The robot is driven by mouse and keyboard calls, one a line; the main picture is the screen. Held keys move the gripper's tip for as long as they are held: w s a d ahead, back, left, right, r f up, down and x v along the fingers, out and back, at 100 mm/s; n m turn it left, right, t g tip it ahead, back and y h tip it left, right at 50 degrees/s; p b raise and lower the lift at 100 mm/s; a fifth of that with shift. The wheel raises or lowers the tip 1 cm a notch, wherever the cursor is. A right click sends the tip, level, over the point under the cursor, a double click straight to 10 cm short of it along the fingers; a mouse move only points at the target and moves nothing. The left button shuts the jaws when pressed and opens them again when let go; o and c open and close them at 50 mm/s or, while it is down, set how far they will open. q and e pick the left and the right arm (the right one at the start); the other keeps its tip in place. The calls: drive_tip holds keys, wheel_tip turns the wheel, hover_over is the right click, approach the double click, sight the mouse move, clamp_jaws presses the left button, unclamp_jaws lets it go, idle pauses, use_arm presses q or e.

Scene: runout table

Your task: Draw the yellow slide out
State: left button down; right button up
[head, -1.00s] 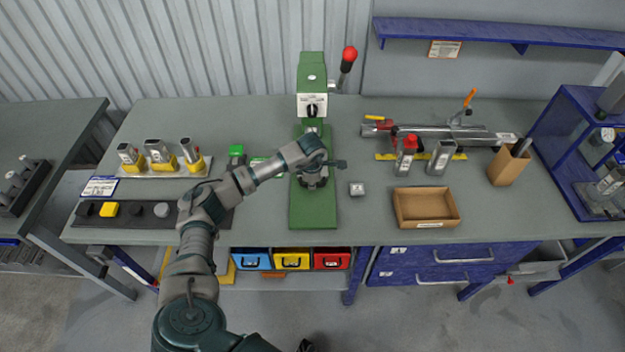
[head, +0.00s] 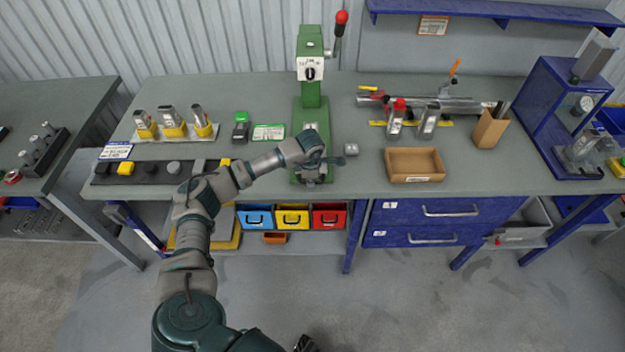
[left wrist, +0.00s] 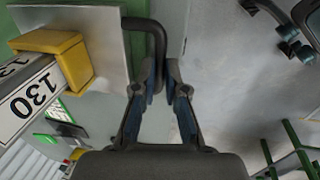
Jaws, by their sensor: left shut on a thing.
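My left arm reaches in from the left in the head view. Its gripper (head: 314,177) is over the front end of the green press (head: 311,95), near the table's front edge. In the left wrist view the two fingers (left wrist: 160,82) are closed on the end of a dark bent bar (left wrist: 157,35). The arm and hand hide the held part in the head view. I see no right gripper.
A dark tray with knobs (head: 105,180) lies left. Blue, yellow (head: 292,218) and red bins hang below the table. The floor in front is clear.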

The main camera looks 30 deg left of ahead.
use_arm(q)
drive_tip(key=shift+s+a+f, duration=0.15)
drive_tip(key=shift+s+f, duration=0.1)
drive_tip(key=shift+s, duration=0.15)
drive_tip(key=shift+s+f, duration=0.1)
drive_tip(key=shift+f, duration=0.05)
drive_tip(key=c, duration=1.2)
unclamp_jaws()
drive_tip(key=shift+a, duration=0.1)
drive_tip(key=shift+r, duration=0.45)
wheel_tip(320, 180, up, 11)
drive_tip(key=s, duration=0.2)
drive_tip(key=shift+d, duration=0.4)
drive_tip(key=shift+d, duration=0.1)
